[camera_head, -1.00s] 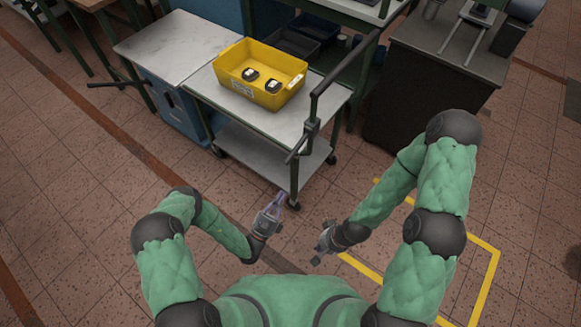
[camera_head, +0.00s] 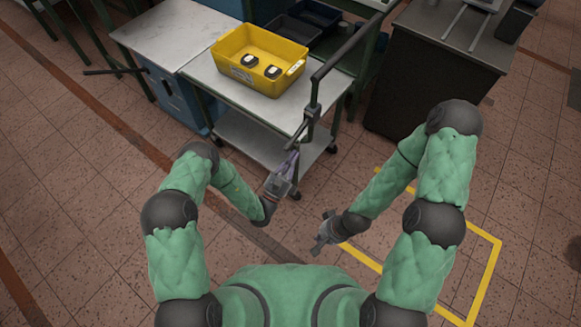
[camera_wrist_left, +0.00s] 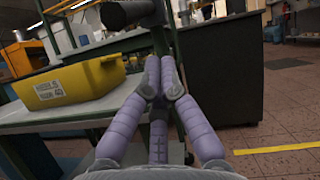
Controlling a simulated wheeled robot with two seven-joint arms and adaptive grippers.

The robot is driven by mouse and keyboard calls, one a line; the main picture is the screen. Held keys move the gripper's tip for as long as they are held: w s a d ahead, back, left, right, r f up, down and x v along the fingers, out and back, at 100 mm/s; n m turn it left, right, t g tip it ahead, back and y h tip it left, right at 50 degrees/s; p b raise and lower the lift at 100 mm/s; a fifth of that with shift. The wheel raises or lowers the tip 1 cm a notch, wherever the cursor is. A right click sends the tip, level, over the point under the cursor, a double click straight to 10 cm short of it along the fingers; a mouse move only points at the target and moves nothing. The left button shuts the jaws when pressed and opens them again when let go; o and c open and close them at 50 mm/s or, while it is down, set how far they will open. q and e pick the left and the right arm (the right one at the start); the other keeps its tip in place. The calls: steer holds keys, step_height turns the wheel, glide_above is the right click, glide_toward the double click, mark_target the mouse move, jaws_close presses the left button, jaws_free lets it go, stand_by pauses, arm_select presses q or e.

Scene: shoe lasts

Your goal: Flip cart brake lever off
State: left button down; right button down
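The cart (camera_head: 255,104) has a pale top and dark green frame, with a raised black handle bar (camera_head: 345,50) at its right end. A short dark lever (camera_head: 299,132) juts from the handle post toward me; I take it for the brake lever. My left gripper (camera_head: 294,154) is just below the lever's near end.
A yellow bin (camera_head: 230,64) with dark items stands on the cart, also in the left wrist view (camera_wrist_left: 75,82). A dark cabinet (camera_head: 432,85) stands right of the cart. Yellow tape (camera_head: 488,262) marks clear floor at right.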

arm_select(q)
steer(key=shift+s+a+r, duration=0.1)
steer(key=shift+a+r, duration=0.05)
steer(key=shift+r, duration=0.4)
steer(key=shift+a+r, duration=0.15)
steer(key=shift+r, duration=0.4)
arm_select(e)
steer(key=shift+f, duration=0.2)
